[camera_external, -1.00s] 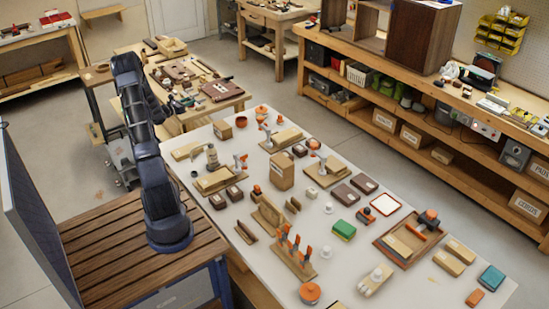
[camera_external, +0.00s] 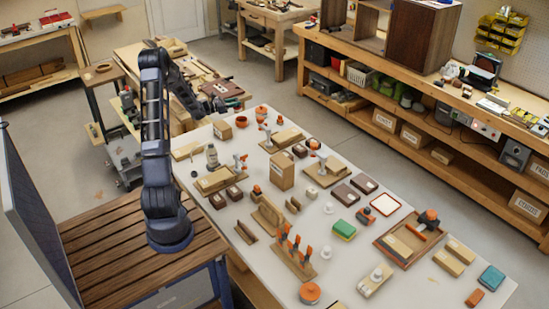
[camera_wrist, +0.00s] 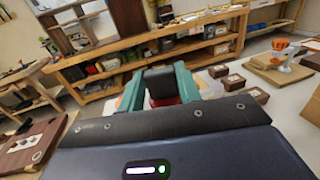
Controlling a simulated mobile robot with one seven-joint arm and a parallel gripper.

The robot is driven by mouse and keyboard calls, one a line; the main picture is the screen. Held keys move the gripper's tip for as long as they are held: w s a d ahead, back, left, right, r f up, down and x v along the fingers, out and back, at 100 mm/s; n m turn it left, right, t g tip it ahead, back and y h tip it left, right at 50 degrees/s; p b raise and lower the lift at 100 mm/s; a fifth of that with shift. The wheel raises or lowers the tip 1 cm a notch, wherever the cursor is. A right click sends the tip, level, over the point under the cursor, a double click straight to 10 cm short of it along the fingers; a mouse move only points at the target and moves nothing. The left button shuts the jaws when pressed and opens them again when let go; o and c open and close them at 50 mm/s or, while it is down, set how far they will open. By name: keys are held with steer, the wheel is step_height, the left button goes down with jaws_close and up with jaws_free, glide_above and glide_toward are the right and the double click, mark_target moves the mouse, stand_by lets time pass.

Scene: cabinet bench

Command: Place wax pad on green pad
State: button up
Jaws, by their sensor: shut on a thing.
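My gripper (camera_wrist: 160,82) shows in the wrist view with two green fingers shut on a dark block (camera_wrist: 161,88). The block's far side is hidden, and I cannot tell for certain that it is the wax pad. In the external view my arm rises from its base and bends down to the right; the fingers and the held block are too small to make out there. The green pad (camera_external: 344,229) lies flat on the white table, right of centre, with a yellow lower edge. My gripper is far from it, up and to the left.
The white table (camera_external: 330,285) is crowded with clamps on boards, a rack of orange-handled tools (camera_external: 297,250), brown boxes (camera_external: 346,194) and a wooden tray (camera_external: 405,243). A teal pad (camera_external: 491,277) lies at the right. A side bench (camera_external: 190,120) stands behind my arm.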

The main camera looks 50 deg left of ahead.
steer(key=w+d+r+m+g+h, duration=0.1)
steer(key=w+d+m+g+h, duration=0.2)
steer(key=d, duration=1.1)
steer(key=w+d+m+g+h, duration=0.15)
steer(key=w+d+h, duration=0.35)
steer(key=d, duration=0.9)
steer(key=w+d+r+m+g+h, duration=0.1)
steer(key=w+d+m+g+h, duration=0.3)
steer(key=d, duration=1.1)
steer(key=r+m+g+h, duration=0.1)
steer(key=m+g+h, duration=0.1)
steer(key=m+g, duration=0.6)
glide_above(342, 224)
steer(key=g, duration=0.1)
steer(key=shift+n, duration=0.45)
step_height(342, 224, down, 20)
steer(key=shift+d+r, duration=0.1)
steer(key=shift+r, duration=0.15)
steer(key=shift+f, duration=0.15)
steer(key=o, duration=1)
steer(key=shift+c, duration=0.2)
